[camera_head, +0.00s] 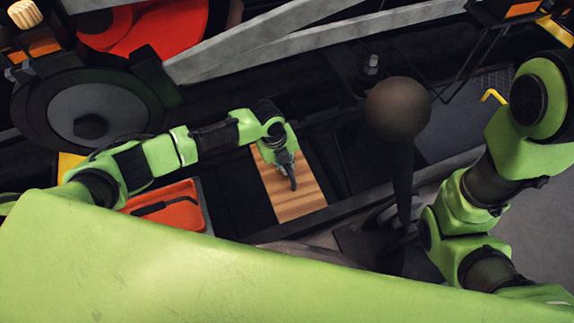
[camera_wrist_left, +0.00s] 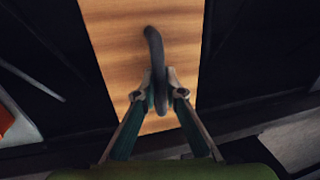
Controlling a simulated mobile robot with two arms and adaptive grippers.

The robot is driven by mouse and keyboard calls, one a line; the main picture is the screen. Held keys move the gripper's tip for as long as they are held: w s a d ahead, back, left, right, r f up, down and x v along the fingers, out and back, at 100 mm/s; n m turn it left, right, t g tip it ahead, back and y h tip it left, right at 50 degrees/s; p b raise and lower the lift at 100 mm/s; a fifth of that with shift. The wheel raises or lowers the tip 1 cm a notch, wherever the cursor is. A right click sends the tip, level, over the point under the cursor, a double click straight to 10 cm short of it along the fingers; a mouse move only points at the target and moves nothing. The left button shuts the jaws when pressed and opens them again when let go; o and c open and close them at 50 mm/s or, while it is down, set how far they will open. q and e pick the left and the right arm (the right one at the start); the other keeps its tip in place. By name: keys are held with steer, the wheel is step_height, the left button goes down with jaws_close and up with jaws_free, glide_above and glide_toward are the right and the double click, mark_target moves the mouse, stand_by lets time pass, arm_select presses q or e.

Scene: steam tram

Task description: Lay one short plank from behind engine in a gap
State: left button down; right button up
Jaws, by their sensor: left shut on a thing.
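A short wooden plank (camera_head: 296,208) with light and dark grain lies across the dark framed floor opening (camera_head: 238,205), in the middle of the head view. It fills much of the left wrist view (camera_wrist_left: 108,30). A dark curved handle (camera_wrist_left: 153,42) stands on the plank. My left gripper (camera_head: 290,172) is over the plank, and in the left wrist view its fingers (camera_wrist_left: 161,92) are shut on this handle. I cannot tell whether the plank rests on the frame or hangs just above it. My right arm shows at the right, but its gripper is not seen.
An orange-red tray (camera_head: 180,205) with a dark tool lies left of the opening. A lever with a big brown ball knob (camera_head: 398,108) rises right of the plank. Grey rods (camera_head: 300,45) and a dark wheel (camera_head: 90,110) bound the far side. Dark recesses flank the plank.

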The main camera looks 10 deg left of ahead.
arm_select(q)
steer(key=shift+f, duration=0.1)
steer(key=c, duration=2)
jaws_free()
steer(key=shift+c, duration=0.2)
steer(key=shift+f, duration=0.1)
step_height(320, 180, up, 12)
steer(key=s+a, duration=0.1)
steer(key=a, duration=0.1)
steer(key=shift+s, duration=0.15)
